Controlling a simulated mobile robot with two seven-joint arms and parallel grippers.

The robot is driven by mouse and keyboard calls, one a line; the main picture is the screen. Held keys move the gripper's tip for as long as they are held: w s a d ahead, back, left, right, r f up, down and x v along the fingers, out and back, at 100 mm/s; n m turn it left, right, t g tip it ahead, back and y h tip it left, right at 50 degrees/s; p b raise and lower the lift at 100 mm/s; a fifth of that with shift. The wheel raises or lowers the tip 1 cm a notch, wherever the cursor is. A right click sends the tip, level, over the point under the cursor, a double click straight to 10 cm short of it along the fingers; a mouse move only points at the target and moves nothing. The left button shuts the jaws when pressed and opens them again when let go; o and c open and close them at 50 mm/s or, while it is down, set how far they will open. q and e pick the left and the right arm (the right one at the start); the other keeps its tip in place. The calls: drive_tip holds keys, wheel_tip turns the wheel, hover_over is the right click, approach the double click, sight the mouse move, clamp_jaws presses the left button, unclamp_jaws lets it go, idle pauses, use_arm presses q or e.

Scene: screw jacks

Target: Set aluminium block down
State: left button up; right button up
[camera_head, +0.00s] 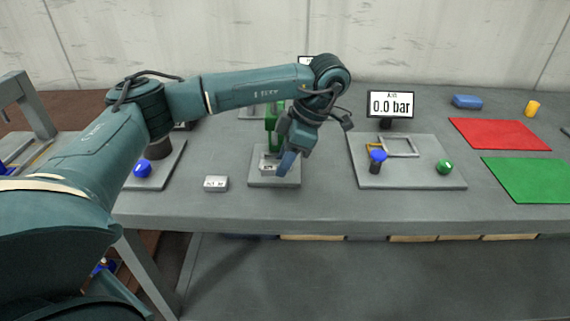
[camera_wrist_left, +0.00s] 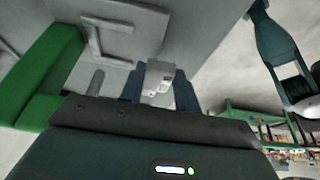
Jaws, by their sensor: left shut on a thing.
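My left gripper (camera_head: 287,162) reaches down with blue fingers over the grey base plate (camera_head: 262,181) of the green press-like stand (camera_head: 271,122). It is shut on a light grey aluminium block (camera_wrist_left: 160,78), which shows between the two fingers (camera_wrist_left: 160,92) in the left wrist view. In the head view a light grey block (camera_head: 268,163) shows beside the fingertips, low over the plate; the fingers partly hide it. I cannot tell whether it touches the plate. The green stand (camera_wrist_left: 45,75) stands close beside the gripper in the wrist view. My right gripper is out of view.
A small labelled block (camera_head: 216,184) lies on the table left of the plate. To the right are a fixture plate (camera_head: 400,180) with blue and green knobs, a display reading 0.0 bar (camera_head: 391,105), a red mat (camera_head: 499,134) and a green mat (camera_head: 530,179). The front table strip is clear.

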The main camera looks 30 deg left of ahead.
sight(285, 177)
use_arm(q)
drive_tip(key=shift+w+a, duration=0.45)
drive_tip(key=shift+w, duration=0.35)
drive_tip(key=shift+f, duration=1.75)
drive_tip(key=shift+f, duration=0.1)
drive_tip(key=o, duration=1.1)
